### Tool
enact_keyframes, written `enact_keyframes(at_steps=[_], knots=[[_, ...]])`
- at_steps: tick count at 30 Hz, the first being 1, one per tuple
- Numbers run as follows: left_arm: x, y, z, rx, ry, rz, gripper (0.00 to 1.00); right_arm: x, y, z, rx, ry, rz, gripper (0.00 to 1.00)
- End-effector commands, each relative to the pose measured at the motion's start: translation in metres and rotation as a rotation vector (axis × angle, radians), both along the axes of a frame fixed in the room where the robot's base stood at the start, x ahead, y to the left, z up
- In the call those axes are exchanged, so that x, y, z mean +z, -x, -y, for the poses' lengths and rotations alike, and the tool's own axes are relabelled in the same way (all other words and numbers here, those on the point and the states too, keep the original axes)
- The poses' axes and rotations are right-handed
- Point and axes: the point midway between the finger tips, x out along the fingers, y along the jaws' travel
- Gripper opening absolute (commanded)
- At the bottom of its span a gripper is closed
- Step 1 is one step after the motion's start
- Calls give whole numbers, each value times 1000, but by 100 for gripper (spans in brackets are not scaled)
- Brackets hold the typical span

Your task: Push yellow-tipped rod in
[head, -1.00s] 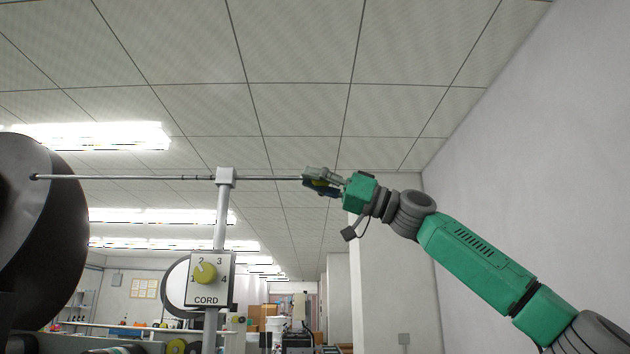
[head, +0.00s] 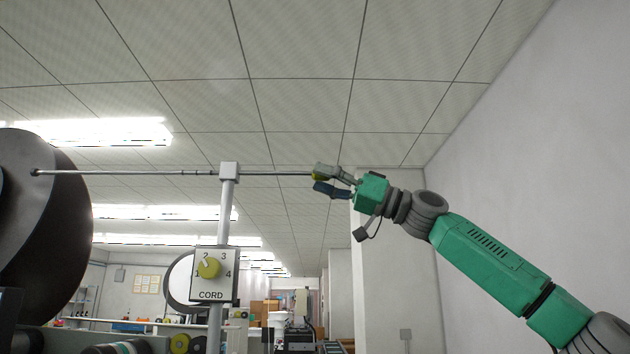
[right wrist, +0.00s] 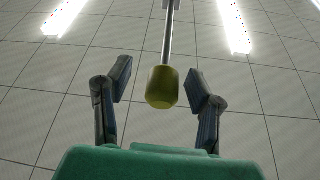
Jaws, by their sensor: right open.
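The rod (head: 270,173) runs level from the big dark reel (head: 40,230) at the left, through a white bracket (head: 229,170) on a post, to its yellow tip (head: 317,175). The yellow tip also shows in the right wrist view (right wrist: 162,87), between the fingers and clear of both. My right gripper (head: 320,179) is open around the tip in the head view, its upper finger partly covering it. In the right wrist view the right gripper (right wrist: 160,88) has its two fingers spread either side of the tip. My left gripper is not in view.
Below the bracket, a CORD dial box (head: 217,290) with a yellow knob sits on the post. Workbenches and shelves stand far behind. A bare wall (head: 560,190) is at the right.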

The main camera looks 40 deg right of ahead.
Motion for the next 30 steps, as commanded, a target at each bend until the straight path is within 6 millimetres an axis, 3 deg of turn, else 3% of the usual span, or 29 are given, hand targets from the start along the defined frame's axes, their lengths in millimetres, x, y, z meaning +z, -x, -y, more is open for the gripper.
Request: enact_keyframes(at_steps=[12, 17, 27, 30], knots=[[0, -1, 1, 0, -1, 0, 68, -34, 52, 61, -2, -5, -1, 48], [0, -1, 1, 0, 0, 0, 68, -40, 60, 69, -1, -2, -3, 48], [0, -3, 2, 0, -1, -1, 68, -40, 61, 67, 0, 1, -3, 48], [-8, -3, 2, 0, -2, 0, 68, -43, 65, 72, 5, 25, 19, 48]])
